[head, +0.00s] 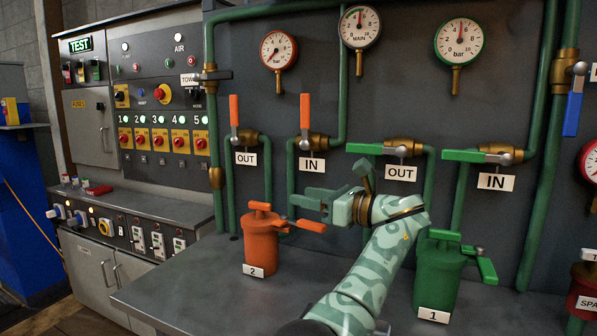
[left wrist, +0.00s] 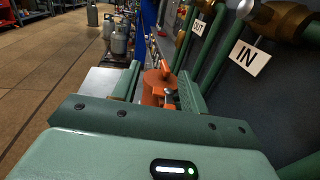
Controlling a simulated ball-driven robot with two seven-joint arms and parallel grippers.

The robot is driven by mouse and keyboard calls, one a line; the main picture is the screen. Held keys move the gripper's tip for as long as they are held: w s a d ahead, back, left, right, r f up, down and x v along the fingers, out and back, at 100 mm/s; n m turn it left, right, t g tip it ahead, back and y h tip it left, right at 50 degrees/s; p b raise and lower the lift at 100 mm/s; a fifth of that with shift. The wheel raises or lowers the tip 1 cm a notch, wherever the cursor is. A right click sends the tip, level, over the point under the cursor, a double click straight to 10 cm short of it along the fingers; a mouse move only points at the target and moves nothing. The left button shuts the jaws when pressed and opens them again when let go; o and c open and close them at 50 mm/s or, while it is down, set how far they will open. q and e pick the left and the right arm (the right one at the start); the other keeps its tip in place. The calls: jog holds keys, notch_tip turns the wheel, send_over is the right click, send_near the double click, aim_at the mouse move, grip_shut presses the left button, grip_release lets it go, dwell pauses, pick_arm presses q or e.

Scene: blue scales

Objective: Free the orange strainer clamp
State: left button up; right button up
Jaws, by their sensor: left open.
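The orange strainer (head: 261,245), labelled 2, stands upright on the grey bench, with an orange T-shaped piece on its lid. Its orange clamp lever (head: 311,226) sticks out to the right from near the top. My left gripper (head: 306,200) is to the right of the strainer's top and a little above the lever, its fingers pointing left. In the left wrist view the strainer (left wrist: 157,85) shows between the open fingers (left wrist: 160,88), farther off. The gripper looks empty, and I see no contact with the lever. My right gripper is not in view.
A green strainer (head: 437,275), labelled 1, stands right of my forearm. Green pipes with valve levers rise behind the bench; two orange levers (head: 234,110) point up, two green ones (head: 463,156) lie level. The bench front (head: 200,290) is clear. A control cabinet (head: 150,95) stands left.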

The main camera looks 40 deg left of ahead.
pick_arm(q)
jog(key=s+d+r+p, duration=0.4)
jog(key=s+r+p, duration=0.1)
jog(key=s, duration=0.3)
jog(key=shift+s+d+p, duration=0.25)
jog(key=shift+s+p, duration=0.1)
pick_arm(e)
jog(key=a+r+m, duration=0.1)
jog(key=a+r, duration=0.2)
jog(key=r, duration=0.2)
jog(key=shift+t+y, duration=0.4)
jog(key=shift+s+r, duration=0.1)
